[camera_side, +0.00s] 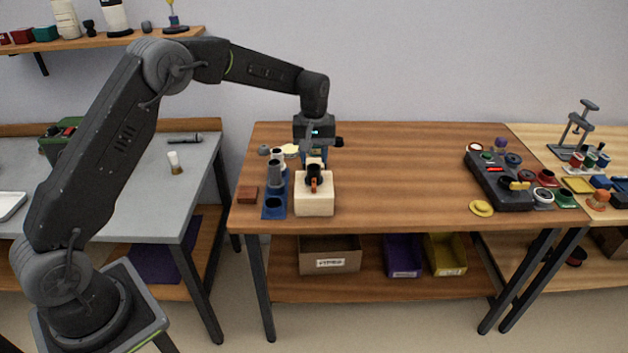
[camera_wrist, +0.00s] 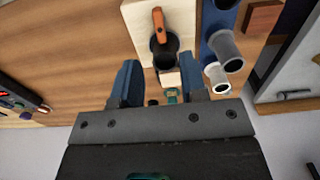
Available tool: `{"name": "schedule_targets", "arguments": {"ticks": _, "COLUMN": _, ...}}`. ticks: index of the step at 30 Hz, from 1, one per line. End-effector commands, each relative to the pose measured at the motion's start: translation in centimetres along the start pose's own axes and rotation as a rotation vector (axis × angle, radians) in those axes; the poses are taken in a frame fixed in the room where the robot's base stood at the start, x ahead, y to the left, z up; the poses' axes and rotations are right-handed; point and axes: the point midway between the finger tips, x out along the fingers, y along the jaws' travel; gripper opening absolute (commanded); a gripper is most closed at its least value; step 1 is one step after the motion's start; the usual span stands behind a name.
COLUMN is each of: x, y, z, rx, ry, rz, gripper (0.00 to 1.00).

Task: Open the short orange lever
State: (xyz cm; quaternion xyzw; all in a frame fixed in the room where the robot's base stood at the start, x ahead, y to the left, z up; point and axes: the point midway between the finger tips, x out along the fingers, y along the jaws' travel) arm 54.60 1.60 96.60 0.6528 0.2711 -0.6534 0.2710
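The short orange lever (camera_side: 314,185) is on a black round fitting (camera_side: 313,171) on a cream block (camera_side: 314,205) on the wooden table. In the wrist view the lever (camera_wrist: 160,26) extends from the black fitting (camera_wrist: 164,52) toward the top of the picture, along the cream block (camera_wrist: 185,15). My gripper (camera_side: 315,152) hangs above and behind the fitting in the side view. In the wrist view its two blue fingers (camera_wrist: 160,72) are spread apart, with the lever beyond their tips and nothing clearly held. A small cream piece (camera_wrist: 170,78) shows between the fingers; what it belongs to is unclear.
A blue rack (camera_side: 273,208) with grey cylinders (camera_side: 275,172) stands close left of the block. A brown-red block (camera_side: 247,193) lies left of that. A dark panel (camera_side: 510,200) with coloured parts and a yellow disc (camera_side: 481,208) are at right. The table's middle is clear.

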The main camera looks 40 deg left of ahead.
Motion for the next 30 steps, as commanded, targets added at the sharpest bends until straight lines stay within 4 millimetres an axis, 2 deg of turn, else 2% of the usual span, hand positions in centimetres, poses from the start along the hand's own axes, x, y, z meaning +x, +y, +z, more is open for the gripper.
{"name": "schedule_targets", "arguments": {"ticks": 1, "x": 1.2, "y": 0.0, "z": 0.0, "rx": 0.000, "ry": -0.003, "rz": -0.002, "gripper": 0.39}}
{"name": "schedule_targets", "arguments": {"ticks": 6, "x": 4.6, "y": 0.0, "z": 0.1, "rx": 0.001, "ry": -0.003, "rz": -0.002, "gripper": 0.39}}
{"name": "schedule_targets", "arguments": {"ticks": 12, "x": 7.2, "y": 0.0, "z": 0.0, "rx": 0.001, "ry": -0.001, "rz": -0.001, "gripper": 0.39}}
{"name": "schedule_targets", "arguments": {"ticks": 18, "x": 8.2, "y": 0.0, "z": 0.0, "rx": 0.001, "ry": 0.001, "rz": 0.001, "gripper": 0.39}}
{"name": "schedule_targets", "arguments": {"ticks": 25, "x": 8.2, "y": 0.0, "z": 0.0, "rx": 0.001, "ry": 0.001, "rz": 0.001, "gripper": 0.39}}
{"name": "schedule_targets", "arguments": {"ticks": 30, "x": 8.2, "y": 0.0, "z": 0.0, "rx": 0.001, "ry": 0.001, "rz": 0.001, "gripper": 0.24}}
